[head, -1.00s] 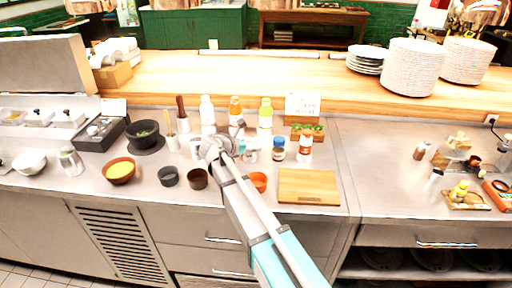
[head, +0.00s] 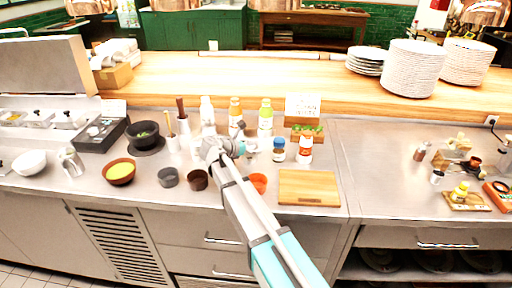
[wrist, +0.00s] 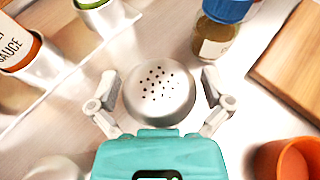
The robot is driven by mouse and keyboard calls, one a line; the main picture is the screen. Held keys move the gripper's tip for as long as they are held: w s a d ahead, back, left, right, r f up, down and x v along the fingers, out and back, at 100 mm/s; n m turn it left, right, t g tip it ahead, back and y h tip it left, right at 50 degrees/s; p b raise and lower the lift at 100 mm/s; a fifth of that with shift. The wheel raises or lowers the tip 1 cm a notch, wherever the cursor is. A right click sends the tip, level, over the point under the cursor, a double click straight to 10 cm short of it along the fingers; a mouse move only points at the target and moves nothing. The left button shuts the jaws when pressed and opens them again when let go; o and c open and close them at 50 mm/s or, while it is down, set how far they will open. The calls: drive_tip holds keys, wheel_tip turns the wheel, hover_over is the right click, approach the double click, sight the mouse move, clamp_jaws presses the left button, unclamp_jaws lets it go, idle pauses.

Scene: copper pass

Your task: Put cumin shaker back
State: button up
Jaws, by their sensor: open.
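A silvery shaker (wrist: 160,92) with a domed, perforated top stands on the counter in the wrist view; no label on it can be read. My gripper (wrist: 161,78) is open, with one finger on each side of the shaker's top. Whether the fingers touch it cannot be told. In the head view my gripper (head: 238,142) is over the middle of the steel counter, and my arm largely hides the shaker there. A blue-lidded jar (head: 279,149) stands just right of my gripper; it also shows in the wrist view (wrist: 218,38).
Sauce bottles (head: 265,114) stand behind my gripper. A wooden board (head: 309,187) and a small orange bowl (head: 258,182) lie to the right. Dark cups (head: 197,180) and a bowl of yellow food (head: 119,172) are to the left.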

drive_tip(key=p+v, duration=0.4)
drive_tip(key=v, duration=0.8)
drive_tip(key=shift+p, duration=0.35)
drive_tip(key=shift+r, duration=0.1)
drive_tip(key=shift+s, duration=0.1)
